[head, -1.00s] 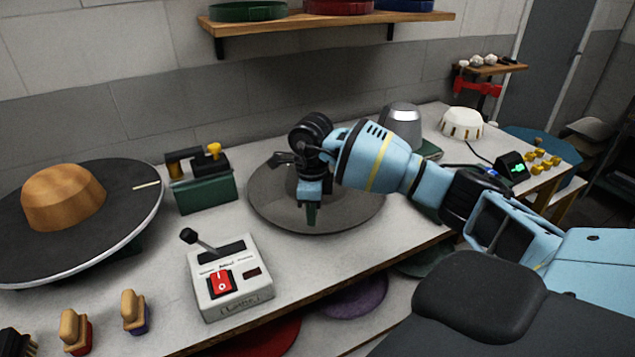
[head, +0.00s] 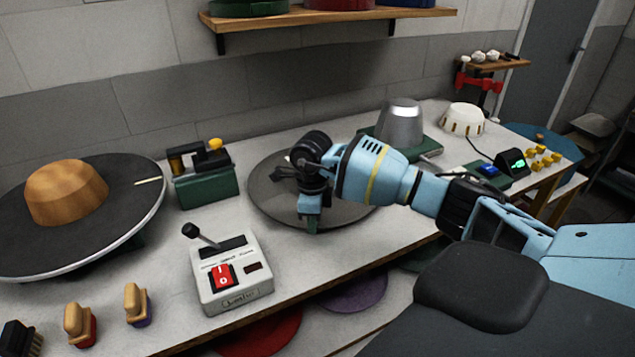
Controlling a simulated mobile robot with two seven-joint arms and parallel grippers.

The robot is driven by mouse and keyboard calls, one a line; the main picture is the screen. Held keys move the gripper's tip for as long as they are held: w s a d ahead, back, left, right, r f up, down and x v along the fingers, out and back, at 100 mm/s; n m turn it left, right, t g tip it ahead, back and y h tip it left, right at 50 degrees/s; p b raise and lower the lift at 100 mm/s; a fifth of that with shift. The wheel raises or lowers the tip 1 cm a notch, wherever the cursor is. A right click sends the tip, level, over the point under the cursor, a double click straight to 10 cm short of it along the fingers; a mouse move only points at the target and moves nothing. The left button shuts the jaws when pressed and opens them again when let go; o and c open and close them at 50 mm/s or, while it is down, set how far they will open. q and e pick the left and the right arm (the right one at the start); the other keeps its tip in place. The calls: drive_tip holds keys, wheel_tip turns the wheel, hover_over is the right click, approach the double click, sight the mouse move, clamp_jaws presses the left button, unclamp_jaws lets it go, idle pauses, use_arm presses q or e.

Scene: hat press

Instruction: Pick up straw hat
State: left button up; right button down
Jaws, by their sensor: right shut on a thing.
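My right gripper (head: 309,222) reaches in from the right, pointing down at the front rim of a wide, grey, round disc shaped like a hat brim (head: 268,200) on the bench. It is shut on that rim; the fingertips are small and partly hidden. The wrist covers the disc's middle, so I cannot tell whether it has a crown or is the straw hat. At the left, a tan, wood-grained crown shape (head: 66,190) sits on a broad dark disc (head: 130,205) with a pale edge. My left gripper is not in view.
A control box (head: 233,285) with a lever and red switch stands at the front. A green-based device (head: 206,190) is behind it. Brushes (head: 137,303) are at front left. A silver dome (head: 400,122) and white dome (head: 461,120) stand behind my right arm. A shelf (head: 330,17) hangs above.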

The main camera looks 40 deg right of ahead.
wheel_tip(320, 180, up, 10)
idle(0.6)
drive_tip(key=c, duration=2.1)
unclamp_jaws()
clamp_jaws()
drive_tip(key=shift+s, duration=0.1)
